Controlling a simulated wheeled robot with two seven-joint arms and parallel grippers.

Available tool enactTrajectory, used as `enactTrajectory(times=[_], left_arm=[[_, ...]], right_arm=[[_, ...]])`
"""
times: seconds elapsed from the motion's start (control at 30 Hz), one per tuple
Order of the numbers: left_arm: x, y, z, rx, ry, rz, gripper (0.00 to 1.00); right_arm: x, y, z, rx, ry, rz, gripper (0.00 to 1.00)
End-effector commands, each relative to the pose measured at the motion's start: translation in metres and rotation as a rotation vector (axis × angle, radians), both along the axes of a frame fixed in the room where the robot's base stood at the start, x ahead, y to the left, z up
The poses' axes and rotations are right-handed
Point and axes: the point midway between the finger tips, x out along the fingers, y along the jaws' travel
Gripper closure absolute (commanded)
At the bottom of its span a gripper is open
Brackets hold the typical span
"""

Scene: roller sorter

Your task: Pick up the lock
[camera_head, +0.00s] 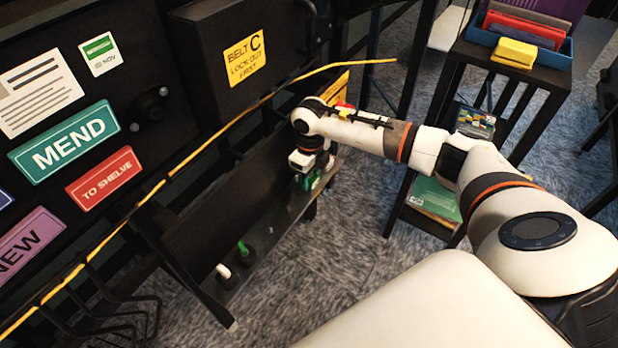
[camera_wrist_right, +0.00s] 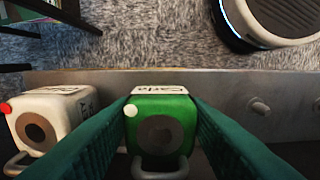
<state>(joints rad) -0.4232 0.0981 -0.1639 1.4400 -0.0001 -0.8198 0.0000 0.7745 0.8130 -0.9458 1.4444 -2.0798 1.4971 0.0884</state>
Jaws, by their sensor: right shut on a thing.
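A green lock (camera_wrist_right: 160,125) with a grey round face, a white dot, a white name label and a metal shackle sits between the two fingers of my right gripper (camera_wrist_right: 162,104). The gripper is shut on it. The lock is at the dark shelf, and I cannot tell whether it is clear of it. A white lock (camera_wrist_right: 45,122) with a red dot stands just to its left in the right wrist view. In the head view my right gripper (camera_head: 305,177) points down at the shelf's far end, with a bit of green below it. My left gripper is not in view.
The narrow shelf (camera_head: 262,222) runs below the sign panel and carries a green-topped item (camera_head: 243,248) and a white-topped item (camera_head: 224,270). A yellow cord (camera_head: 182,166) runs along the panel. A dark stand (camera_head: 541,75) with a blue tray is at right.

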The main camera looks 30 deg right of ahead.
Motion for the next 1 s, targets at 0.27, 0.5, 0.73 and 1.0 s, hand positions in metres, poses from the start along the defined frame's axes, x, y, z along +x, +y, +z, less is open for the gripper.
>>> enactTrajectory(times=[0.27,0.5,0.73,1.0], left_arm=[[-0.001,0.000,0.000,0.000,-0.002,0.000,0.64],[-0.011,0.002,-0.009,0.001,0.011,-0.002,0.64],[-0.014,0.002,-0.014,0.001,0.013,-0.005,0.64],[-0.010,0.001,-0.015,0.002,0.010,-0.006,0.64]], right_arm=[[0.001,0.000,0.010,0.000,-0.003,0.000,0.84],[-0.001,-0.002,0.039,-0.002,-0.003,0.000,0.84],[-0.056,-0.025,0.035,-0.006,0.003,-0.001,0.84],[-0.126,-0.054,0.035,-0.006,0.003,-0.001,0.84]])
